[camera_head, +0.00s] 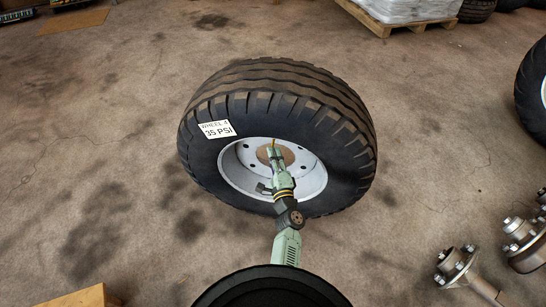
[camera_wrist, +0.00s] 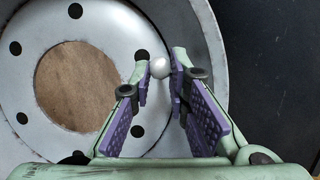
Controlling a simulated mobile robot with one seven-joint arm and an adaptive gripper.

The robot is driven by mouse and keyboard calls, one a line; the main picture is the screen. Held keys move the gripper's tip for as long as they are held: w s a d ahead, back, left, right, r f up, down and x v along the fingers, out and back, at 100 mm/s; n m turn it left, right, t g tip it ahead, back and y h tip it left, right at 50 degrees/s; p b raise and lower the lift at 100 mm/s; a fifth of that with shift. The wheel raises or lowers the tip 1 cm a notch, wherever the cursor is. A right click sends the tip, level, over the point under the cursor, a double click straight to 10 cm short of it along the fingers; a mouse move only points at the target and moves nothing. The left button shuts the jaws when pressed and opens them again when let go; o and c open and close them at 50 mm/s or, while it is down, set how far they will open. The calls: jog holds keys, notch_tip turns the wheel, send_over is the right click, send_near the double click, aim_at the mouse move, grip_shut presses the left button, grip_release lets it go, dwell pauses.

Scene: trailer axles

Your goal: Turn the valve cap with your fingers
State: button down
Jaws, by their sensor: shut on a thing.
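The wheel (camera_head: 235,110) lies on the floor, its pale rim facing up; its tyre (camera_wrist: 275,70) is a dark surface at the right of the wrist view. The valve cap (camera_wrist: 159,68) is a small, rounded, whitish piece near the rim's outer part. My gripper (camera_wrist: 161,72) is over the rim, its two purple-padded fingers shut on the cap at their tips. The stem under the cap is hidden. In the head view my gripper (camera_head: 273,153) reaches over the rim (camera_head: 313,180), and the cap cannot be made out there.
A white label (camera_head: 216,130) on the tyre reads "WHEEL 4, 35 PSI". Metal axle hubs (camera_head: 457,264) stand at the lower right, and another tyre (camera_head: 531,95) is at the right edge. A loaded pallet (camera_head: 395,22) is at the back. The floor left of the wheel is clear.

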jog(key=shift+s+a+r+n+g+b, duration=0.1)
jog(key=shift+s+a+n+g+b, duration=0.25)
jog(key=shift+s+n, duration=0.85)
jog(key=shift+s+a+r+n+g, duration=0.1)
jog(key=shift+s+n+g, duration=0.45)
jog(key=shift+s+n, duration=0.65)
